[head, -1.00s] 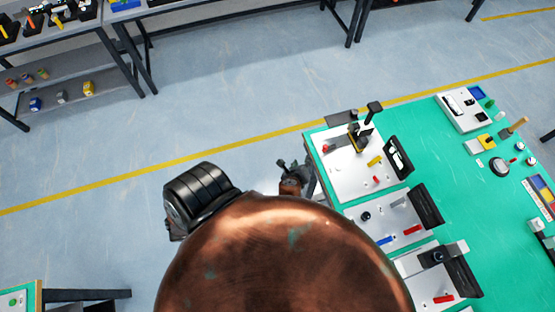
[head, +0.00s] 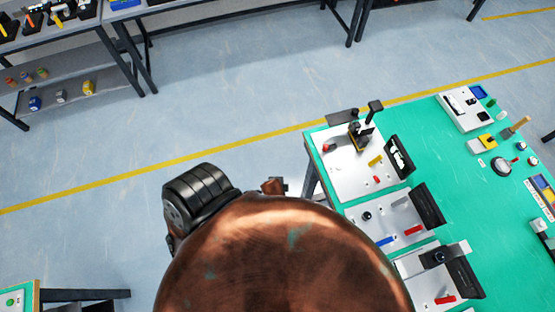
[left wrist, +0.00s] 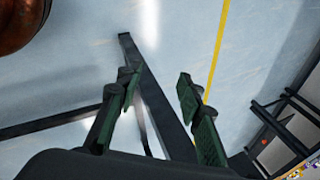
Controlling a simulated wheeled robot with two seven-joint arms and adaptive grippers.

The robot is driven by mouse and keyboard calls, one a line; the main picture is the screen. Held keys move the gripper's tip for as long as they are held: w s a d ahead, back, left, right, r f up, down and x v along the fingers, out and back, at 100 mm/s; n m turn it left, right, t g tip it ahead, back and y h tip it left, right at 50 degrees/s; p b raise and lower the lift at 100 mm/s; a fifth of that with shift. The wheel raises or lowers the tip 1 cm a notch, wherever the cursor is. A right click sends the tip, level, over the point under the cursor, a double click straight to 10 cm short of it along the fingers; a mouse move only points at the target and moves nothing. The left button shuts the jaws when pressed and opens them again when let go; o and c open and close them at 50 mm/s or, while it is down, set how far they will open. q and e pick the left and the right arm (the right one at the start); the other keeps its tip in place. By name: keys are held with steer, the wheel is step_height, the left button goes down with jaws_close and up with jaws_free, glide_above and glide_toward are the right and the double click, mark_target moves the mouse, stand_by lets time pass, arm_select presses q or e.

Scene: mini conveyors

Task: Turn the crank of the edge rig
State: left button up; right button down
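My right gripper is not in view.
More white rigs with black blocks (head: 427,205) line the table's near side. A white box (head: 464,108) and small parts stand farther along the green table (head: 450,165). Grey floor (head: 240,110) left of the table is clear. Shelved benches stand at upper left.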

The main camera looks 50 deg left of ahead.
arm_select(q)
steer(key=shift+s+d+f+n, duration=0.1)
steer(key=shift+s+f+n, duration=0.3)
steer(key=shift+f, duration=0.2)
steer(key=shift+s+d+f+n, duration=0.1)
steer(key=shift+s+f+n, duration=0.25)
steer(key=shift+f, duration=0.25)
